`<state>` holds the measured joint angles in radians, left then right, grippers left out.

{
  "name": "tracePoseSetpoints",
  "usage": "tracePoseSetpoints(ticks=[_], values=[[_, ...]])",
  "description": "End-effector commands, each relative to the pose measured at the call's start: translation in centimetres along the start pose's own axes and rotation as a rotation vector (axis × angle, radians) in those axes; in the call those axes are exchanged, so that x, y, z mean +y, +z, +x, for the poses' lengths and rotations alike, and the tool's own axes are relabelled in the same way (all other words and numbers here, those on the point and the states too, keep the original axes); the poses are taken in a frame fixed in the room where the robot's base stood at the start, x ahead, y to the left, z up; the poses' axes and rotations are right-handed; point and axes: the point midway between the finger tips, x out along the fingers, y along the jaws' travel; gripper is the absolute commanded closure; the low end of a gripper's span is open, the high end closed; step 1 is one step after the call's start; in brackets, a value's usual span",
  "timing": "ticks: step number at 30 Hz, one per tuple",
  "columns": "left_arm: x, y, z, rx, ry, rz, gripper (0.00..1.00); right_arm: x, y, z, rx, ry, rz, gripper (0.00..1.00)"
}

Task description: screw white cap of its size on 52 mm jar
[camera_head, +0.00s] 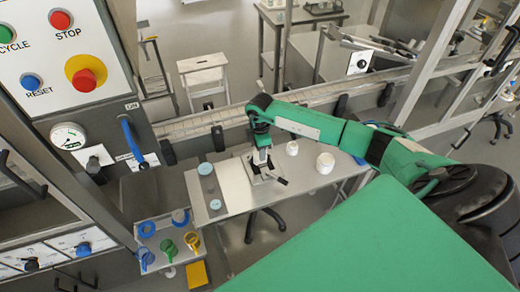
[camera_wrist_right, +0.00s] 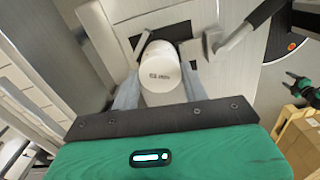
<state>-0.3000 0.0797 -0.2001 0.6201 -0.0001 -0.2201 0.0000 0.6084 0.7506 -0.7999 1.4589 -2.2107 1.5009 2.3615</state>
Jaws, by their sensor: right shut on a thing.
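My right gripper (camera_head: 262,160) points down over the metal fixture (camera_head: 270,177) on the bench. In the right wrist view its fingers (camera_wrist_right: 158,92) are shut on a white round piece that looks like the white cap (camera_wrist_right: 160,73), with small dark print that I cannot read clearly. Metal clamp blocks (camera_wrist_right: 213,40) stand by its far side. Whether a jar sits beneath it, and whether the two touch, I cannot tell. Two white jars or lidded pots stand to the right, a smaller one (camera_head: 292,148) and a larger one (camera_head: 325,163). My left gripper is not seen in the head view.
A grey strip at the bench's left end carries round pale discs (camera_head: 205,168) (camera_head: 214,204). The control panel (camera_head: 75,60) rises at the left.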

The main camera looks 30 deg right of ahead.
Motion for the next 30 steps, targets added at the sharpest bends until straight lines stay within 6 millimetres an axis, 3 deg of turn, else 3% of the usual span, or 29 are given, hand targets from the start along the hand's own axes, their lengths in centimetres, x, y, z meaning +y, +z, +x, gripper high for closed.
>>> tracePoseSetpoints(ticks=[6, 17, 30], values=[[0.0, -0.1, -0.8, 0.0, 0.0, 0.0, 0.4, 0.0, 0.0, -0.1, 0.0, 0.0, 0.117, 0.75], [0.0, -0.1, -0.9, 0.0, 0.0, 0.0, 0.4, 0.0, 0.0, -0.1, 0.0, 0.0, 0.137, 0.75], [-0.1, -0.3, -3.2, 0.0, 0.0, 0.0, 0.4, -0.1, 0.0, -0.2, 0.0, -0.002, 0.45, 0.75]])
